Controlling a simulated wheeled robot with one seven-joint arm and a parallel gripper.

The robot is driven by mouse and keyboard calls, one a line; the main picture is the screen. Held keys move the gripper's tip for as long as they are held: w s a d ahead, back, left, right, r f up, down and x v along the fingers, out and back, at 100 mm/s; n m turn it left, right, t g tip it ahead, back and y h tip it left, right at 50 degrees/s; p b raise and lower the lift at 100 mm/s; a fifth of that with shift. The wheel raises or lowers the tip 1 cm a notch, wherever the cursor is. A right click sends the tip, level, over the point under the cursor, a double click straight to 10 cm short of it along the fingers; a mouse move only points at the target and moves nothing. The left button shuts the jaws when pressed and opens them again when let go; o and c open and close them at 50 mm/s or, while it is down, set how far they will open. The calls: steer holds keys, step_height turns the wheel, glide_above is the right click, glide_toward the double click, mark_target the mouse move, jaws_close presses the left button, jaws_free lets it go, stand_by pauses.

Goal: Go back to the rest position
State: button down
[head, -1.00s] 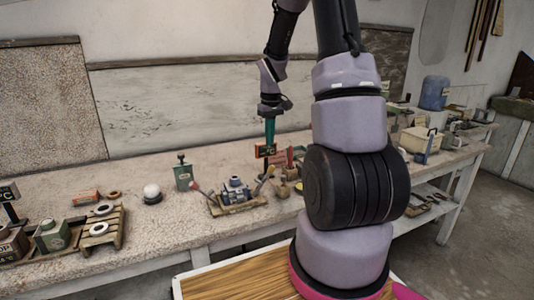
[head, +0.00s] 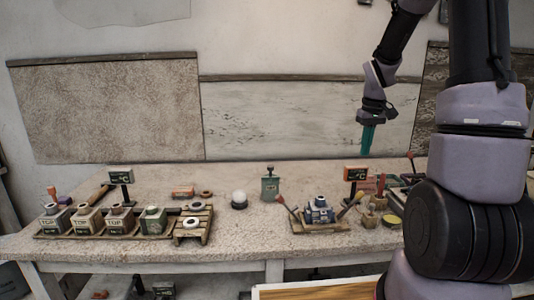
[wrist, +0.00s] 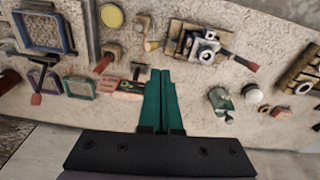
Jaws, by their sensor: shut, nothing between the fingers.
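My gripper (head: 368,140) hangs from my raised arm above the back of the workbench (head: 80,256), at the right in the head view. Its green fingers point down and are closed together with nothing between them. They also show as two touching green fingers in the wrist view (wrist: 163,105). The white plaster sphere (head: 239,197) sits on a dark round base in the middle of the bench, to the left of my gripper. It also shows at the right in the wrist view (wrist: 250,93).
A wooden pallet (head: 205,231) with rings and several labelled boxes (head: 88,220) fill the left side. The air around the gripper is clear.

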steer(key=s+a+r+m+t, duration=0.1)
steer(key=s+a+r+t, duration=0.1)
steer(key=s+a+r, duration=0.2)
steer(key=s+a+r+m+t+y, duration=0.1)
steer(key=s+a+r, duration=0.3)
steer(key=s+r, duration=0.4)
steer(key=s+a+r+m+t+y, duration=0.1)
steer(key=s+a+r+m+t, duration=0.2)
steer(key=s+r, duration=0.3)
steer(key=s+a, duration=0.1)
steer(key=s, duration=0.3)
steer(key=shift+r, duration=0.2)
